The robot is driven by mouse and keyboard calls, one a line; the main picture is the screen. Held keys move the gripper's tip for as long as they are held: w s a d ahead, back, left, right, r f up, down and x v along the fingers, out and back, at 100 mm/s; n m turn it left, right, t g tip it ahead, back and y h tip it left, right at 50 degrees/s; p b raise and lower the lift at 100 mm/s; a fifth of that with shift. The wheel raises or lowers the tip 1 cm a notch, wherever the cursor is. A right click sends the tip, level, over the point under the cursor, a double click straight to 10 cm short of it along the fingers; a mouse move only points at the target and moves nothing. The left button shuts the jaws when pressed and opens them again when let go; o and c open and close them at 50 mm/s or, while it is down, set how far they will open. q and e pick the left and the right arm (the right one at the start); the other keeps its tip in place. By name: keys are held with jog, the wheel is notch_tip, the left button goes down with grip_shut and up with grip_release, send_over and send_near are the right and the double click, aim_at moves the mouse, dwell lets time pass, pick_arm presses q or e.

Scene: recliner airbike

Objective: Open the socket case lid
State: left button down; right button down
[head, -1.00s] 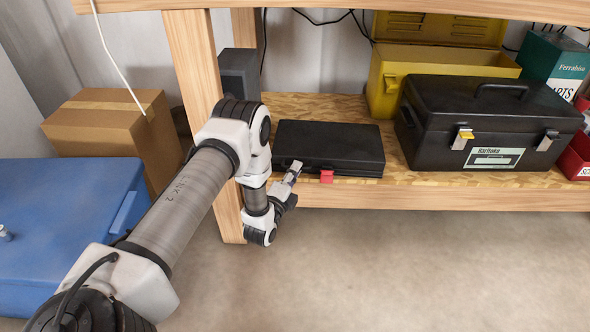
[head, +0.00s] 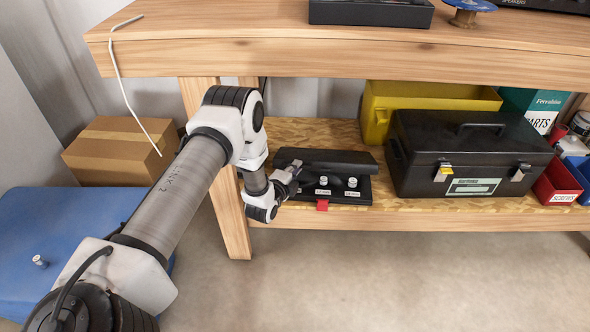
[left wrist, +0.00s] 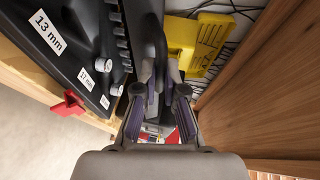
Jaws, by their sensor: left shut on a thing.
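The black socket case (head: 352,198) lies on the lower wooden shelf with its lid (head: 330,160) partly raised. Sockets and white size labels show in the gap under the lid. The red latch (head: 322,205) hangs down at the case's front. My left gripper (head: 294,170) is at the left end of the case, shut on the lid's edge. In the left wrist view the fingers (left wrist: 160,74) pinch the dark lid edge, with the case base (left wrist: 88,42) and its labels to the left. My right gripper is not in view.
A black toolbox (head: 470,150) stands close to the right of the case, with a yellow box (head: 400,97) behind it. The bench top (head: 230,45) overhangs the shelf. A wooden leg (head: 232,215) stands left of the case. The floor in front is clear.

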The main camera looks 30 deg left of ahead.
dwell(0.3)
pick_arm(q)
jog(key=c, duration=1.2)
grip_release()
jog(key=shift+c, duration=0.2)
jog(key=shift+s, duration=0.1)
jog(key=v, duration=1.2)
